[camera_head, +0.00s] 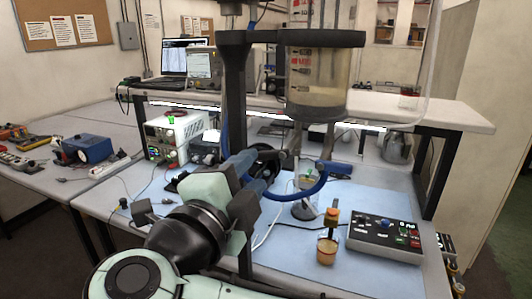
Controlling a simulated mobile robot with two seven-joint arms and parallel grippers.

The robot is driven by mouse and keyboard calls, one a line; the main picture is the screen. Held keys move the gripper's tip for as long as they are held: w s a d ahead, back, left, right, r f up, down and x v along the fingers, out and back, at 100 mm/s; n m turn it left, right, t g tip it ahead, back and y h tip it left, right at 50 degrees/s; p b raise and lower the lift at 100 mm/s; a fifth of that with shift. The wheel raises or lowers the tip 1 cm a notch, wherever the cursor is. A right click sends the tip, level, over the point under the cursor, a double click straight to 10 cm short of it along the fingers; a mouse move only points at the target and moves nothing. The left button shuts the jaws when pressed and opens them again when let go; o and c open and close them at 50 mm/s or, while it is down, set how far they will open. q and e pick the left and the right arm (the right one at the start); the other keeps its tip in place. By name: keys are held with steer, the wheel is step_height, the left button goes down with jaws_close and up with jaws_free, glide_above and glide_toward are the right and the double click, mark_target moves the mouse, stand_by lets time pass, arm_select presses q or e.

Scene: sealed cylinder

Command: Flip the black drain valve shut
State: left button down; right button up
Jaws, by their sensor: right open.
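The clear cylinder (322,75) hangs from a dark stand, with cloudy tan liquid low in it and a dark rim and base. Small dark fittings (288,159) sit below its base, where the black drain valve appears to be. The valve's handle is too small and too overlapped to read its position. My right gripper (263,172) reaches in from the lower left, with its blue-grey fingers apart and pointing at these fittings. I cannot tell whether a finger touches them. My left gripper is not in view.
A blue hose (311,194) loops below the cylinder. A small jar (327,249) with an orange-topped part and a grey control box (385,238) stand on the blue mat (345,200). The dark stand column (237,100) rises behind my gripper. Instruments fill the left bench.

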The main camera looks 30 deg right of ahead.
mark_target(265, 157)
steer(key=x, duration=0.7)
steer(key=shift+w+d, duration=0.15)
jaws_close()
